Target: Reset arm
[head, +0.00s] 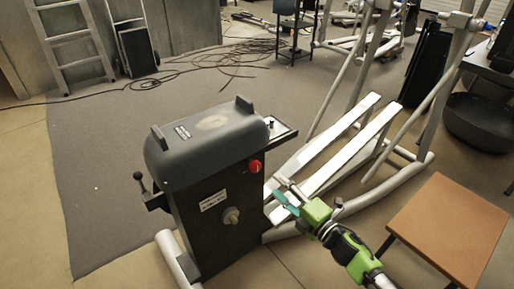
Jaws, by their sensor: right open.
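My right gripper (279,192) reaches in from the lower right. It is open, with nothing visible between its fingers, and is beside the elliptical machine's dark housing (215,180), in front of the pale foot rails (335,160). I cannot tell whether it touches the machine. The housing stands upright and carries a red knob (255,166), a round dial (231,216) and a small black lever (140,182) on its left. Light grey tubular arms (411,128) rise at the right behind the rails. My left gripper is out of view.
A wooden-topped stool or small table (450,225) stands at right, close to my right arm. A black tub (480,122) is behind it. Loose cables (228,55) lie across the grey mat (95,150). A ladder (70,40) stands back left. The mat's left part is clear.

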